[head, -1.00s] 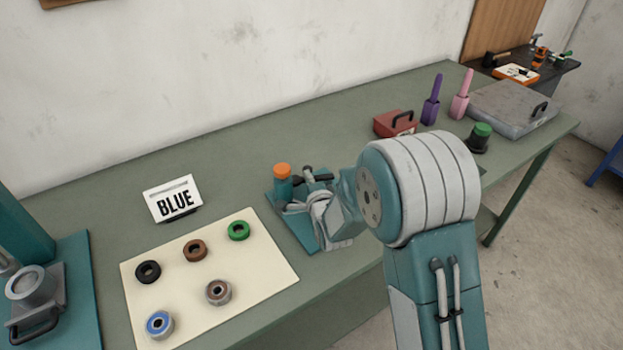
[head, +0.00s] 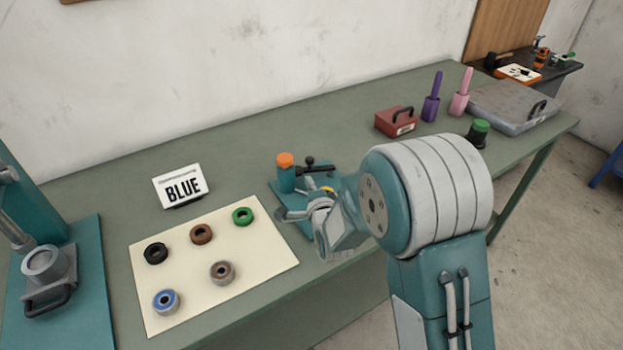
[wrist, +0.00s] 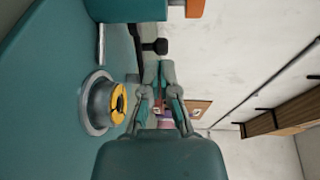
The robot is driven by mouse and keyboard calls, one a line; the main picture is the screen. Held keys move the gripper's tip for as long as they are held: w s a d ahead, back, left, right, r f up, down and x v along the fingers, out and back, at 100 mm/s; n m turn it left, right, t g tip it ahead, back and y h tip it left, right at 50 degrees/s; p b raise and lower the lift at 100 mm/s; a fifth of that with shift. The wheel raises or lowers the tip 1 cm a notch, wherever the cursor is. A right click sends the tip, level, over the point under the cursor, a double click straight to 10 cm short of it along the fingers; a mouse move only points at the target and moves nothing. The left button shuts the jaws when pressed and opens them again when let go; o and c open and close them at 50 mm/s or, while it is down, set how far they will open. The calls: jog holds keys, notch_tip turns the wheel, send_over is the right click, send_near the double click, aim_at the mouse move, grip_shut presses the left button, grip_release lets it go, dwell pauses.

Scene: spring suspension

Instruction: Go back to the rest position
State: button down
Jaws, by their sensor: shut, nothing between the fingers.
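My gripper (head: 284,214) reaches over the near side of a teal fixture (head: 288,188) on the green table. The fixture has an orange-topped post and a black-knobbed lever (head: 310,161). In the wrist view my gripper's fingers (wrist: 160,68) are together and hold nothing. A round metal seat (wrist: 96,103) with a yellow ring (wrist: 118,103) in it stands on the fixture's base to the left of the fingers there. In the head view my wrist and forearm hide part of the fixture.
A cream mat (head: 265,270) holds several coloured rings, beside a BLUE sign (head: 182,186). A teal press (head: 48,270) stands at the left. A red box (head: 396,121), purple and pink tools, a green-capped pot (head: 478,133) and a grey case (head: 513,105) stand at the right.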

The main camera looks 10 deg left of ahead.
jog(key=s, duration=0.4)
jog(key=s+d, duration=0.1)
jog(key=s, duration=0.2)
jog(key=shift+r, duration=0.35)
jog(key=shift+r, duration=0.1)
